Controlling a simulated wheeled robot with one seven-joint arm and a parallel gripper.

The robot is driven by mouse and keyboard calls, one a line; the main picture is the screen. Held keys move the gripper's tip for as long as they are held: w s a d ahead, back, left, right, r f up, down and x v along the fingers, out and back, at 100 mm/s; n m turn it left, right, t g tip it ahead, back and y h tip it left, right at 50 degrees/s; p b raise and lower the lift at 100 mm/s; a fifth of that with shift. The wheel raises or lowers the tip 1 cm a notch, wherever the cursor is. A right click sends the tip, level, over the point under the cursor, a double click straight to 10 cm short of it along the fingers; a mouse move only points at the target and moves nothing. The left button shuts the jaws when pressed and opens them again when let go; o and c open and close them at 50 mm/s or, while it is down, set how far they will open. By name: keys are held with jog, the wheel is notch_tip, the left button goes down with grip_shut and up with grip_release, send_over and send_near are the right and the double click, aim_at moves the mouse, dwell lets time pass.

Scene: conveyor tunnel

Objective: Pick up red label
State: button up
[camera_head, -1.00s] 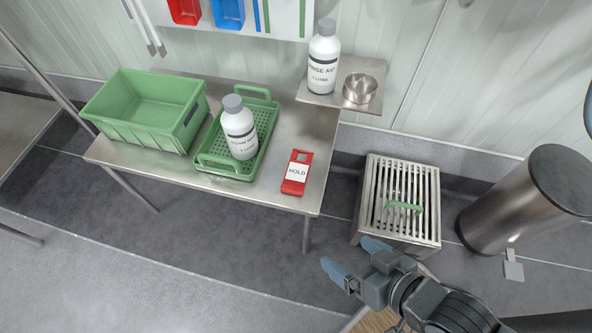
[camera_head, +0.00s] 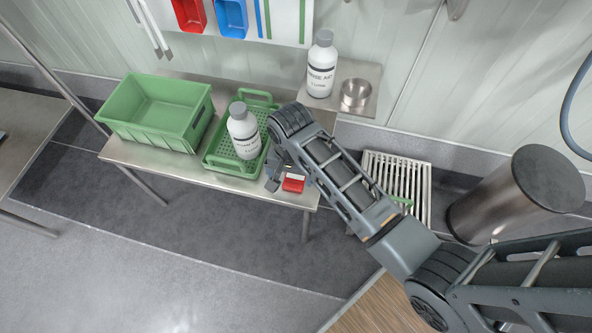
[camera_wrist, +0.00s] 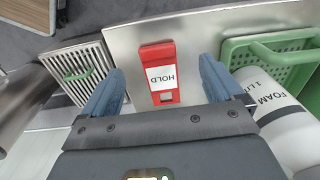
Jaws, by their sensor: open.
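The red label (camera_wrist: 159,56) with a white patch reading HOLD lies on the metal table near its edge. In the wrist view it shows between and beyond the two blue fingers of my gripper (camera_wrist: 164,85), which are spread apart with nothing between their tips that I can see touching them. In the head view the red label (camera_head: 293,184) is partly hidden behind my arm, and only its lower part shows. My gripper (camera_head: 274,178) is above the table's right part there, just left of the label, mostly covered by my wrist.
A green perforated basket (camera_head: 222,164) with a white bottle (camera_head: 244,133) stands close left of the label. A green bin (camera_head: 150,132) is farther left. A shelf holds a rinse aid bottle (camera_head: 321,67) and a metal bowl (camera_head: 356,93). A slatted grate (camera_head: 413,174) and steel cylinder (camera_head: 500,195) stand right.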

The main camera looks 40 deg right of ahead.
aim_at(293, 185)
jog(key=shift+w+d+r, duration=0.15)
jog(key=shift+w+r, duration=0.1)
jog(key=shift+r, duration=0.05)
jog(key=shift+w+f, duration=0.1)
jog(key=shift+f, duration=0.05)
jog(key=f, duration=0.2)
jog(key=f+b, duration=0.1)
jog(key=f, duration=0.4)
jog(key=shift+d+f+b, duration=0.2)
jog(key=shift+d+b, duration=0.2)
jog(key=c, duration=1.1)
